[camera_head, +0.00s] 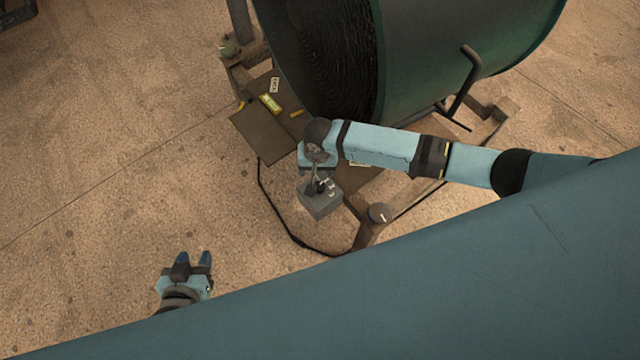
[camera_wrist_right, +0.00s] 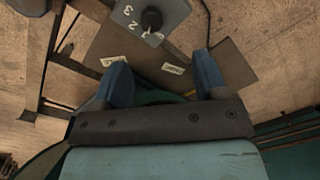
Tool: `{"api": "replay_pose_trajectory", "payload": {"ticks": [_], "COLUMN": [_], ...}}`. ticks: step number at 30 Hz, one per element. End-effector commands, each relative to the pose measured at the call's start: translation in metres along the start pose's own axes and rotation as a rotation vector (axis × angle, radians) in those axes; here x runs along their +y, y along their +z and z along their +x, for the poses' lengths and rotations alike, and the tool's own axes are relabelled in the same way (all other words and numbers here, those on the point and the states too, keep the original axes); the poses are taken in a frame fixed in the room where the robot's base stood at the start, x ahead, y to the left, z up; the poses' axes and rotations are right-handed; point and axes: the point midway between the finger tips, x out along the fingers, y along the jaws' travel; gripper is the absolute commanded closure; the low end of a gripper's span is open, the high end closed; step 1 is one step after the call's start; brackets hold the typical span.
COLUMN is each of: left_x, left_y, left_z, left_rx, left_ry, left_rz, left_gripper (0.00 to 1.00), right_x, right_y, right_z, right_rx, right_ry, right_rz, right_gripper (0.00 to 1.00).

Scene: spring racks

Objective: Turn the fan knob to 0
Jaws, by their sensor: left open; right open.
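The fan is a large green drum (camera_head: 425,45) at the top of the head view. Its grey control box (camera_head: 321,205) carries a black knob (camera_head: 320,186). In the right wrist view the box (camera_wrist_right: 175,12) and knob (camera_wrist_right: 152,18) are at the top edge. The digits 3 and 2 show left of the knob; small white marks lie below it, and I cannot tell the setting. My right gripper (camera_wrist_right: 160,77) is open and empty, its fingertips apart from the knob in that picture. My left gripper (camera_head: 193,258) is open and empty over the floor, left of the box.
A brown plate (camera_head: 262,136) with labels and a yellow level (camera_head: 270,103) lies by the fan's wooden frame (camera_head: 410,197). A black cable (camera_head: 268,203) loops over the floor. Open concrete floor lies to the left. My blue body covers the lower right of the head view.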

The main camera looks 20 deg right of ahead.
Motion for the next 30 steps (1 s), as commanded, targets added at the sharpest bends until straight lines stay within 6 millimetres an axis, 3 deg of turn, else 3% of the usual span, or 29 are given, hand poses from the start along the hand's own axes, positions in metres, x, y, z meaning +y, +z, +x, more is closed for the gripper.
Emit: {"api": "replay_pose_trajectory", "payload": {"ticks": [8, 18, 30], "left_x": [0.0, 0.008, 0.005], "left_y": [0.015, 0.054, 0.1], "left_z": [0.005, 0.035, 0.068], "left_rx": [-0.008, -0.01, -0.008], "left_ry": [0.001, 0.022, 0.02], "left_rz": [0.0, -0.002, -0.007], "left_gripper": [0.57, 0.57, 0.57], "right_x": [0.011, 0.013, 0.016], "right_y": [-0.013, -0.012, -0.012], "right_z": [0.01, 0.056, 0.109], "right_rx": [-0.003, -0.003, -0.002], "right_ry": [0.057, 0.055, 0.054], "right_rz": [0.044, 0.042, 0.041], "right_gripper": [0.35, 0.35, 0.35]}}
